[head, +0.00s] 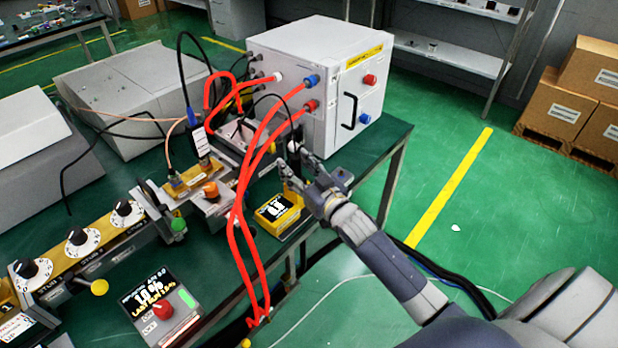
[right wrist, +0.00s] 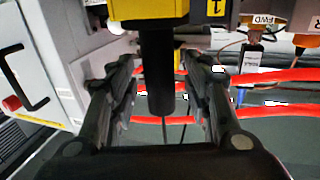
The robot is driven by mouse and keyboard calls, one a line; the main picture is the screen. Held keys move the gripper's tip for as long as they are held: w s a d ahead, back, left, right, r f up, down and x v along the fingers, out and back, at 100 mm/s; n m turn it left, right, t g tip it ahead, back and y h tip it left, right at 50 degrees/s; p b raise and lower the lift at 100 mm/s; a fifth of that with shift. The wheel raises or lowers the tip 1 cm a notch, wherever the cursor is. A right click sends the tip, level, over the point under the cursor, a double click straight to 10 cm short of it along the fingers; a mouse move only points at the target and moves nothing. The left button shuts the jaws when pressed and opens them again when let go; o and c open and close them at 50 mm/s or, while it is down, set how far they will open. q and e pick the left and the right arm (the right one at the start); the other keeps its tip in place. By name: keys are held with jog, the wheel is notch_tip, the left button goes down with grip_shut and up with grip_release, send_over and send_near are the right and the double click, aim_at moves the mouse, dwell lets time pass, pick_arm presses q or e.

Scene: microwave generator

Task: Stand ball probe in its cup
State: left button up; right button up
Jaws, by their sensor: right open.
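My right gripper (head: 295,163) is open beside the front of the white generator box. In the right wrist view, a black cylindrical handle (right wrist: 160,75), apparently the ball probe's, lies between the open fingers with gaps on both sides. A thin dark cable leaves its end. In the head view a black cable arcs down to a small pale rounded part (head: 293,147) at the fingertips, possibly part of the probe. The ball and cup cannot be made out clearly. A yellow body (right wrist: 155,9) adjoins the handle's other end. My left gripper is out of view.
The white box (head: 315,75) stands close behind the gripper. Red hoses (head: 247,185) loop over the dark green table (head: 385,145). A yellow meter (head: 278,211) sits at the table's front edge. Knobs and a display box (head: 160,308) are to the left.

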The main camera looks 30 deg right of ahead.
jog(key=s+d, duration=0.1)
jog(key=s, duration=1)
jog(key=shift+s, duration=0.15)
jog(key=s+f+g+h, duration=0.1)
jog(key=s+f+g, duration=0.25)
jog(key=f, duration=0.85)
jog(key=s+f+g, duration=0.2)
jog(key=s+f, duration=0.2)
jog(key=f, duration=0.8)
jog(key=s+f+g+h, duration=0.1)
jog(key=s+f+g, duration=0.2)
jog(key=f, duration=0.9)
jog(key=s+a+f+g, duration=0.2)
jog(key=s+f, duration=0.4)
jog(key=s, duration=0.4)
jog(key=s+a+f+n+g, duration=0.1)
jog(key=s+a+f+g, duration=0.1)
jog(key=s+f, duration=0.5)
jog(key=s+a+f+g, duration=0.2)
jog(key=s+f+g, duration=0.2)
jog(key=s, duration=1.1)
notch_tip(320, 180, down, 3)
jog(key=shift+s+f, duration=0.1)
jog(key=shift+s, duration=0.05)
jog(key=shift+g, duration=0.25)
